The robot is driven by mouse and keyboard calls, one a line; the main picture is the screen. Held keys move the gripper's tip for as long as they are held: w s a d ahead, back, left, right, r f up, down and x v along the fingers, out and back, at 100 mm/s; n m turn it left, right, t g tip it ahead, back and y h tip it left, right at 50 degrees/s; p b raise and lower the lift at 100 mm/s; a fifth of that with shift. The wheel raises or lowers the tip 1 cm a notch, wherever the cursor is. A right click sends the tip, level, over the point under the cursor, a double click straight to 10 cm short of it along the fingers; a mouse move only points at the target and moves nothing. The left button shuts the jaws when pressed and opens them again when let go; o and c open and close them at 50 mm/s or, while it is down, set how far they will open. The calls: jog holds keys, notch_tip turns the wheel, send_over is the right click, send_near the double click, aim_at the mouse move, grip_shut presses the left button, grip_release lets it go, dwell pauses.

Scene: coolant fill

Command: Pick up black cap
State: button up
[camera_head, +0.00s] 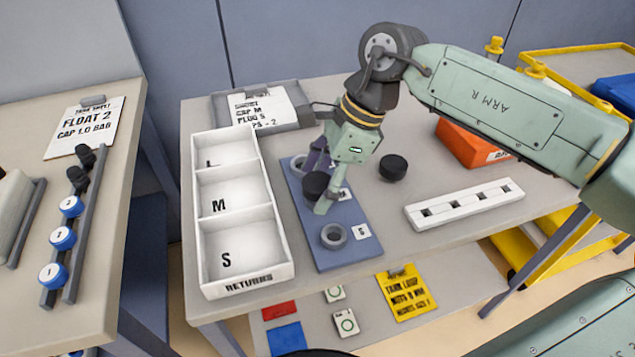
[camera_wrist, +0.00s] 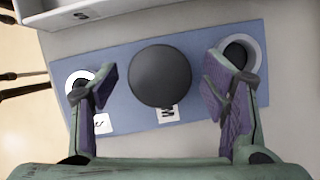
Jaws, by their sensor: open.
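A round black cap (camera_head: 315,186) sits at the middle, M-labelled place of a blue mat (camera_head: 349,258). In the wrist view the black cap (camera_wrist: 160,76) lies between the two fingers, with a gap on each side. My gripper (camera_head: 322,182) is open, pointing down over the mat, with a finger on either side of the cap in the head view. The gripper's purple-padded fingers also show in the wrist view (camera_wrist: 160,86). A second black cap (camera_head: 393,168) lies on the table to the right of the mat.
A grey ring (camera_head: 333,236) sits by the S label; another ring (camera_wrist: 239,54) is at the mat's other end. A white RETURNS tray (camera_head: 247,284) with compartments stands left. A white slotted rack (camera_head: 464,204) and an orange box (camera_head: 471,144) are right.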

jog(key=shift+c, duration=0.4)
jog(key=c, duration=1)
jog(key=shift+r, duration=0.15)
jog(key=shift+c, duration=0.2)
